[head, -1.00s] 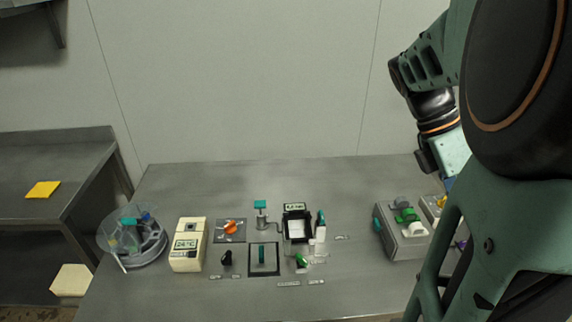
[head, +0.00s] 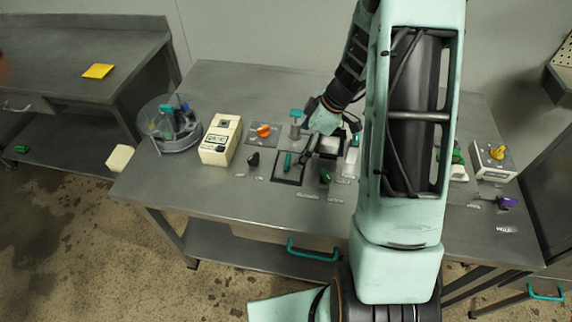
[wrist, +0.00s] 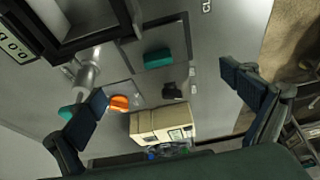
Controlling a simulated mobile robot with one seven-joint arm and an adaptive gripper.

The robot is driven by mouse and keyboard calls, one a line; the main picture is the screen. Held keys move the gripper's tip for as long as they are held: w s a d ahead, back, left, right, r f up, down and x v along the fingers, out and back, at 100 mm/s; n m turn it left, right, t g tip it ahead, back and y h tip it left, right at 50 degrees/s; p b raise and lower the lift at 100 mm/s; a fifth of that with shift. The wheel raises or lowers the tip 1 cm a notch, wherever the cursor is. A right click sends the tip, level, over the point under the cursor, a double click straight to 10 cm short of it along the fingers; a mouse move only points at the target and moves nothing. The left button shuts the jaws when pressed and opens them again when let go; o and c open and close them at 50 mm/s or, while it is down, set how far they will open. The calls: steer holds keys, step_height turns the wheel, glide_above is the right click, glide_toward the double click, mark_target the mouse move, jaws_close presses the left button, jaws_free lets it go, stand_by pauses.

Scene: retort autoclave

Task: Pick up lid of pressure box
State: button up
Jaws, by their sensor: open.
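The lid, a flat square plate with an upright teal handle (head: 287,161), lies on the table in a dark frame. In the wrist view its teal handle (wrist: 158,58) shows above the middle. The open-topped dark pressure box (head: 330,147) stands to its right, partly hidden by my arm; its rim shows at the upper left of the wrist view (wrist: 98,40). My gripper (head: 309,152) is over the table by the box, just right of the lid handle. In the wrist view its fingers (wrist: 163,86) are wide apart and empty, with the handle between and beyond them.
An orange knob (head: 263,131), a black knob (head: 253,159) and a cream display unit (head: 221,140) stand left of the lid. A teal-topped metal post (head: 296,124) stands behind it. A clear round container (head: 170,125) is farther left. The front table strip is clear.

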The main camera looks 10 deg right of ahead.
mark_target(290, 159)
steer(key=x, duration=0.4)
steer(key=shift+w+p+x, duration=0.1)
steer(key=shift+p+x, duration=0.45)
steer(key=shift+x, duration=0.8)
steer(key=shift+w+p+x, duration=0.15)
steer(key=shift+p+x, duration=0.35)
steer(key=shift+x, duration=0.85)
steer(key=shift+d, duration=0.15)
